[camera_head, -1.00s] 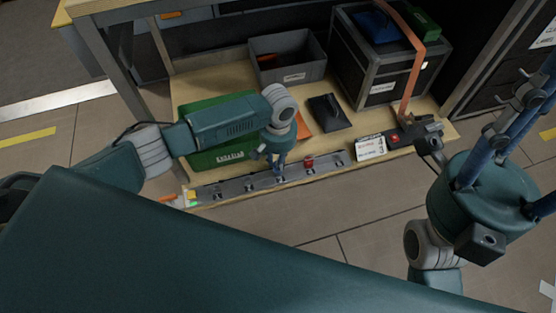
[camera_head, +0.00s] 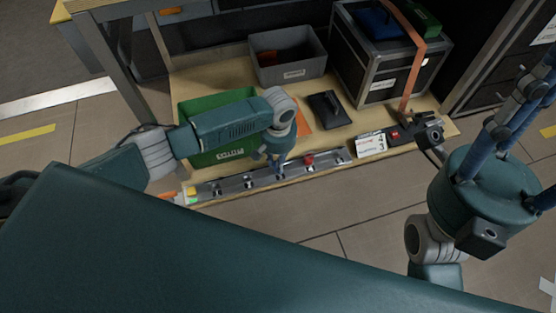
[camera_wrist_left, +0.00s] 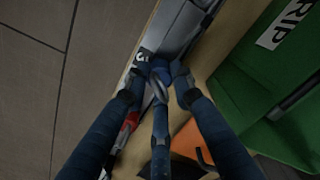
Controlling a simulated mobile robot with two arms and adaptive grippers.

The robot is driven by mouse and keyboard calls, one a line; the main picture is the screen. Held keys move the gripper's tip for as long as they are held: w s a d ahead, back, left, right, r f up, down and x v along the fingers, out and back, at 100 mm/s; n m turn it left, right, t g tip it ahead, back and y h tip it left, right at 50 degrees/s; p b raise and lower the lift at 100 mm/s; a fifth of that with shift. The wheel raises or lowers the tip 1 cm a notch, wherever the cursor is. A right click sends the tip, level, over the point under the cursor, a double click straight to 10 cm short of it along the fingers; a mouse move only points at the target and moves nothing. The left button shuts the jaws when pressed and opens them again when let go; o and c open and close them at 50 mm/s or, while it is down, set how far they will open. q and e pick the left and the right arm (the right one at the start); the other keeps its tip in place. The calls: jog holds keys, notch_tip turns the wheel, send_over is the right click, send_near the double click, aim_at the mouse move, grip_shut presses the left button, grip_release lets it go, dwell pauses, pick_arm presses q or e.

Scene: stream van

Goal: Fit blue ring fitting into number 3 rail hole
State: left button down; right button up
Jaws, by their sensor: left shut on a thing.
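The rail (camera_head: 232,187) is a long grey strip with several holes along the front edge of the wooden shelf. A red fitting (camera_head: 308,160) stands on it to the right of my left gripper. My left gripper (camera_head: 277,172) points down at the middle of the rail. In the left wrist view its three fingers (camera_wrist_left: 160,78) are closed together on the blue ring fitting (camera_wrist_left: 160,63), mostly hidden between them. A label with a 3 (camera_wrist_left: 138,56) shows beside the fingertips. Whether the fitting is inside the hole is hidden. My right gripper (camera_head: 520,105) is raised at the right, tips partly out of frame.
A green crate (camera_head: 190,108) stands behind the rail at left. A grey bin (camera_head: 288,70), a black case (camera_head: 390,75) and a dark flat object (camera_head: 328,110) are farther back.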

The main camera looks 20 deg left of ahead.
pick_arm(q)
jog(key=c, duration=1.4)
grip_release()
jog(key=shift+f, duration=0.1)
notch_tip(320, 180, up, 12)
